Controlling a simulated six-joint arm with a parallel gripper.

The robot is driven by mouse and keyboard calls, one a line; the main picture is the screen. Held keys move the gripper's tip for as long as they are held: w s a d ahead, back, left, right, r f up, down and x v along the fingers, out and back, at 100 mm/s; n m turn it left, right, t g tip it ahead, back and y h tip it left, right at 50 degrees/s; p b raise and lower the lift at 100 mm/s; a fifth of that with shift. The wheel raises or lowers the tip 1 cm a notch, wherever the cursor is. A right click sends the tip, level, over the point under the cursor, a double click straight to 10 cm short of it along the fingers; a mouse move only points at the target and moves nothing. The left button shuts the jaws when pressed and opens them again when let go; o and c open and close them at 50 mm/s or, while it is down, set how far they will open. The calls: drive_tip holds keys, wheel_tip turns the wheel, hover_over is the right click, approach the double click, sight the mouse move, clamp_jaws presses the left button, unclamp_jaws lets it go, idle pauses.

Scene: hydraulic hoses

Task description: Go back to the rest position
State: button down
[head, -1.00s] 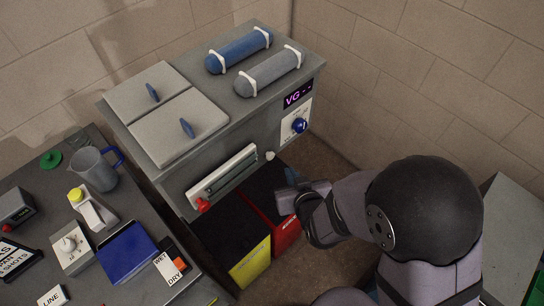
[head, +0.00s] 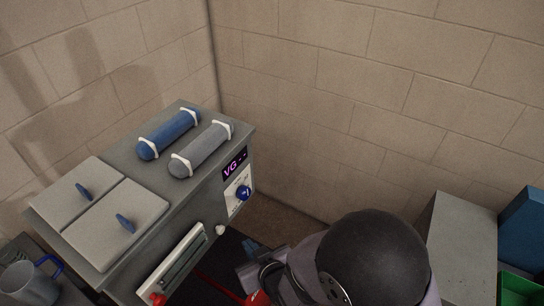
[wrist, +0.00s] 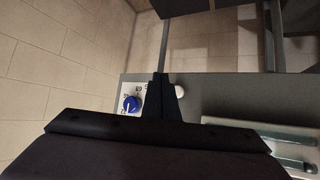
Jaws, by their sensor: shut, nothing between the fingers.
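My gripper (head: 252,262) is low in front of the grey cabinet (head: 195,225) in the head view, partly hidden by my own arm. In the wrist view its dark fingers (wrist: 160,84) are together with nothing between them. They overlap the cabinet's front panel in the picture, between the blue dial (wrist: 131,103) and a small white knob (wrist: 180,91). I cannot tell the exact distance to the panel.
A blue cylinder (head: 168,134) and a grey cylinder (head: 202,150) lie strapped on the cabinet top, beside two lids with blue handles. A grey block (head: 462,240), a blue bin (head: 522,230) and a green bin (head: 518,288) stand at right. Brick walls close the corner behind.

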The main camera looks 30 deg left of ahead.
drive_tip(key=w+d+m+h, duration=0.3)
drive_tip(key=w+d, duration=0.2)
drive_tip(key=d, duration=0.5)
drive_tip(key=w+d+m+h, duration=0.3)
drive_tip(key=w+d, duration=0.2)
drive_tip(key=d, duration=0.5)
drive_tip(key=s+d+r+m+g+h, duration=0.1)
drive_tip(key=s+d+m+g, duration=0.1)
drive_tip(key=d, duration=0.5)
drive_tip(key=s+d+r+m+g+h, duration=0.1)
drive_tip(key=s+d+r+m, duration=0.1)
drive_tip(key=s+d, duration=0.2)
drive_tip(key=s+d+r+m+g+h, duration=0.1)
drive_tip(key=s+d+m+g, duration=0.1)
drive_tip(key=d, duration=0.8)
drive_tip(key=shift+s+d+r+g+b, duration=0.2)
drive_tip(key=shift+s+r+g+b, duration=0.1)
drive_tip(key=shift+s, duration=0.6)
